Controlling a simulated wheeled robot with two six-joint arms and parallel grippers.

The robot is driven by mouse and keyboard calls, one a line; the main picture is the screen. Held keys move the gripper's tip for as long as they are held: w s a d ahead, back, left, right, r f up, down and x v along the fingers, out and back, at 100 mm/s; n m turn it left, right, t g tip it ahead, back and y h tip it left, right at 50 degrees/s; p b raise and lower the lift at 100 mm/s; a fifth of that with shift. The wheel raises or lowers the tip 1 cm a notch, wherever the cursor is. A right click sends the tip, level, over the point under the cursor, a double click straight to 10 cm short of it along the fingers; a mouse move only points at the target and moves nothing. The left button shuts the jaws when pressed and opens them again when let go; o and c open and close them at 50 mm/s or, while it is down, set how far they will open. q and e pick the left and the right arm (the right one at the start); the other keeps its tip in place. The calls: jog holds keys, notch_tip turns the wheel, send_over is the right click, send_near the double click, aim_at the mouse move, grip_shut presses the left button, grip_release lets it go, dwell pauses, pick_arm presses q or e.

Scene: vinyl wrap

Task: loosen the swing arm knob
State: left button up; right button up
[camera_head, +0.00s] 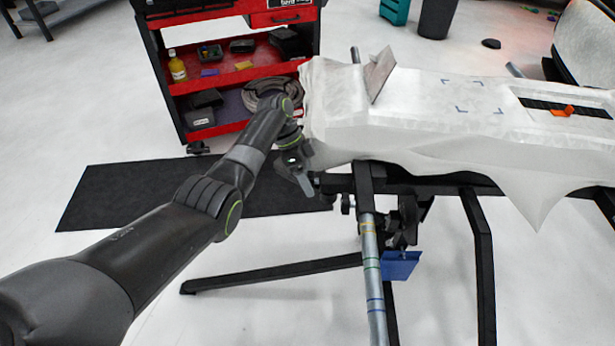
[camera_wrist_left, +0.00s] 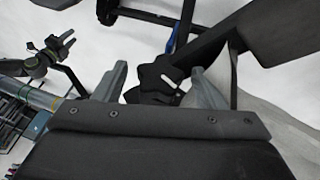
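The swing arm knob (camera_wrist_left: 158,76) is a black star-shaped knob, seen in the left wrist view between the two grey fingers. My left gripper (camera_wrist_left: 158,80) is open, with one finger on each side of the knob and a gap visible on the left side. It cannot be told whether the right finger touches the knob. In the head view my left gripper (camera_head: 306,184) is at the left end of the black stand under the white draped panel (camera_head: 400,100). The knob is small and hard to make out there.
A striped metal tube (camera_head: 372,275) slants down in front of the stand, with a blue tag (camera_head: 400,265) beside it. A red tool cart (camera_head: 235,75) stands behind my left arm. A black mat (camera_head: 110,195) lies on the floor. Floor at the left is clear.

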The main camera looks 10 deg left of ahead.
pick_arm(q)
jog(key=p+v, duration=0.1)
jog(key=v, duration=1.6)
jog(key=shift+r, duration=0.15)
pick_arm(e)
jog(key=s+f, duration=0.1)
jog(key=s+d+f, duration=0.1)
jog(key=f, duration=0.1)
jog(key=shift+f, duration=0.2)
pick_arm(q)
jog(key=shift+p, duration=0.3)
